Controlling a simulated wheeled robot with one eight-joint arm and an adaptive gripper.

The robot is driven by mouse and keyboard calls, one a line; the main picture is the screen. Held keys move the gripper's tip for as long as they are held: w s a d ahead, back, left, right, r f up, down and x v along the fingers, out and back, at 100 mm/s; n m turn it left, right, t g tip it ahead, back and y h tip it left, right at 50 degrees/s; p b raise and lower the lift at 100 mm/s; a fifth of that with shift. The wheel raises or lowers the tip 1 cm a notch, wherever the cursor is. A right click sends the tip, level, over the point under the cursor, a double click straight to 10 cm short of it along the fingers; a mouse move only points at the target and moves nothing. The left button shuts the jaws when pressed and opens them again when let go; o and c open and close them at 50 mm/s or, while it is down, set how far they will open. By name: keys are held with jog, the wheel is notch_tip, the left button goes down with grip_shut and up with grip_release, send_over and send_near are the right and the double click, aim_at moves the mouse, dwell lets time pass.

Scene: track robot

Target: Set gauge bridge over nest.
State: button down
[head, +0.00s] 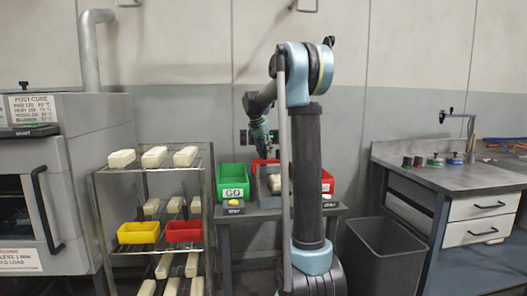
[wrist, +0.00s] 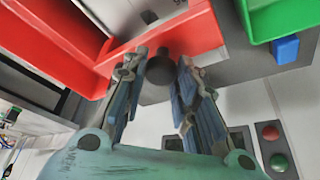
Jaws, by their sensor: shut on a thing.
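The gauge bridge (wrist: 196,36) appears as a red bar with a dark round knob between my fingers in the wrist view. My gripper (wrist: 160,80) is shut on that knob. In the head view my gripper (head: 264,151) is low over the middle of the bench, with the red bridge (head: 258,163) just under it. The nest (head: 264,188) is a grey fixture below, with a cream piece by it, mostly hidden by my arm. I cannot tell whether the bridge touches the nest.
A green GO bin (head: 233,177) stands left of the nest and a red bin (head: 327,181) right of it. A wire rack (head: 150,170) holds cream blocks and yellow and red trays. A dark waste bin (head: 382,250) and a side bench (head: 455,178) are at right.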

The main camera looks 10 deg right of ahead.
jog(key=s, duration=1.6)
jog(key=shift+s, duration=0.15)
jog(key=c, duration=1.3)
grip_release()
jog(key=v, duration=1.2)
jog(key=s+d+f+n+y, duration=0.1)
jog(key=s+f+n, duration=0.2)
jog(key=s+f, duration=0.7)
jog(key=s+d+f+n+y, duration=0.1)
jog(key=s+f+n, duration=0.2)
jog(key=s+f, duration=0.7)
jog(key=s+d+f+n+g+y, duration=0.1)
jog(key=s+d+f+n, duration=0.1)
jog(key=s+f, duration=0.8)
jog(key=shift+s+f+n, duration=0.2)
jog(key=shift+f+n, duration=0.1)
jog(key=shift+f, duration=0.75)
jog(key=shift+s+f+n, duration=0.2)
jog(key=shift+f+n, duration=0.1)
jog(key=shift+f, duration=0.75)
